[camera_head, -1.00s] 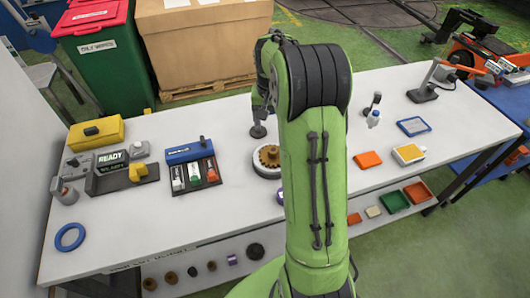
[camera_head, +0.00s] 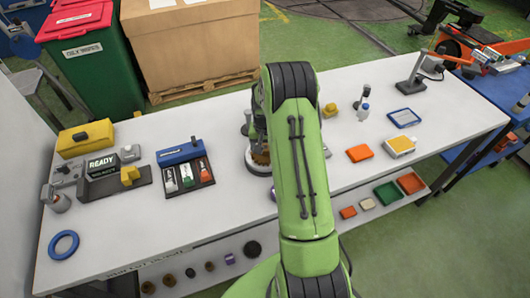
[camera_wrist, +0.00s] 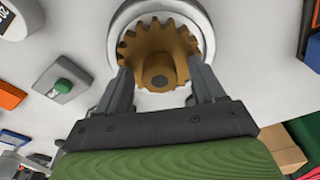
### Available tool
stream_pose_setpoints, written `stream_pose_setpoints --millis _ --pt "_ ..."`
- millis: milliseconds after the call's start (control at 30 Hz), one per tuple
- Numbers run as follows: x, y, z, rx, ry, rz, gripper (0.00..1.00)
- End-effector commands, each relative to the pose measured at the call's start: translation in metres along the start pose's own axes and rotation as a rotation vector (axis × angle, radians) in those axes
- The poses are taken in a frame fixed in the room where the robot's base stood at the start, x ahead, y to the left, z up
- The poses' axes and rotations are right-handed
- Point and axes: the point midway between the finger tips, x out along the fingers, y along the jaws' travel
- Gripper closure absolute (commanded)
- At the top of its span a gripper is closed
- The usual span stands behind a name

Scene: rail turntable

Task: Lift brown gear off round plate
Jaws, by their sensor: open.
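The brown gear (camera_wrist: 150,48) is a toothed disc with a raised hub. It lies on the round plate (camera_wrist: 206,27), whose pale rim shows around it in the wrist view. In the head view my arm covers most of the gear, and part of the plate (camera_head: 254,166) shows beside the arm. My gripper (camera_wrist: 158,78) is open, with one finger on each side of the gear's hub, close to the near teeth. I cannot tell whether the fingers touch the gear.
The head view shows a pen tray (camera_head: 190,176) to the left and an orange block (camera_head: 359,153) to the right.

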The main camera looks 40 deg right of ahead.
Motion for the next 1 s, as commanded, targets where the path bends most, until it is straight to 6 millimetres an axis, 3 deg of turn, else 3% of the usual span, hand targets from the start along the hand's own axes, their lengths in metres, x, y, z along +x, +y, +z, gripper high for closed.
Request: stream_pose_setpoints --millis 200,633,1000 --pt "0.0011 0.0001 -0.0005 0.001 0.002 0.000 0.33" --pt "0.0007 0.0000 -0.0005 0.001 0.002 0.000 0.99" --pt "-0.0064 -0.0002 -0.0024 0.001 0.005 -0.001 1.00"
